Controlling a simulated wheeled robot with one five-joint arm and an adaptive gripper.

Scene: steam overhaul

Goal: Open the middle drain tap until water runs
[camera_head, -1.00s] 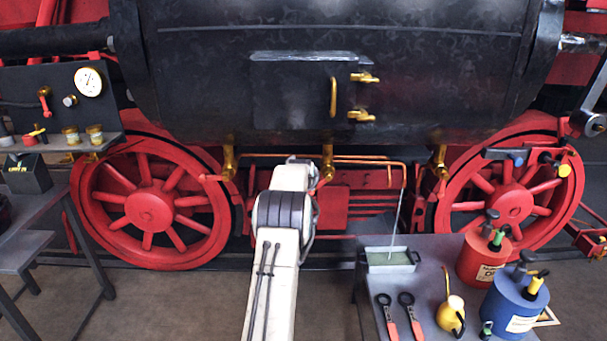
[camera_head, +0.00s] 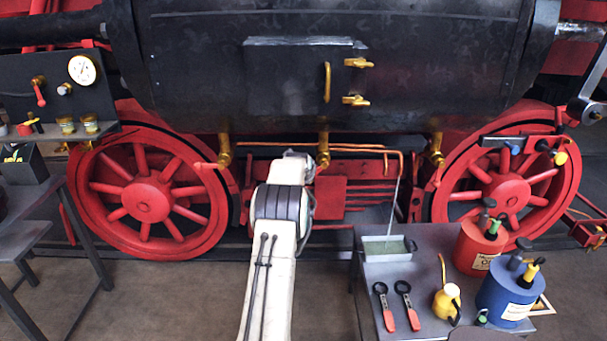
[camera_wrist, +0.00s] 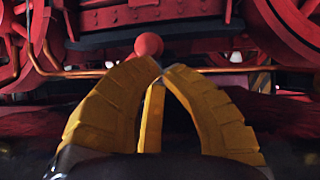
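The middle drain tap (camera_head: 323,150) is brass and hangs below the black cylinder, just right of my arm's end in the head view. Its lever is hidden there by my arm. My gripper (camera_wrist: 160,66) shows in the wrist view, its yellow fingers drawn together at the tips. A round red knob (camera_wrist: 149,46) sits at or just beyond the fingertips; I cannot tell whether they touch it. No stem shows between the fingers. No running water is visible at the middle tap.
Brass taps hang at left (camera_head: 224,150) and right (camera_head: 437,150). A copper pipe (camera_head: 375,148) runs right of the middle tap. A grey bench (camera_head: 372,275) at lower right holds a tray (camera_head: 388,246), wrenches, and red and blue cans. Red wheels flank the arm.

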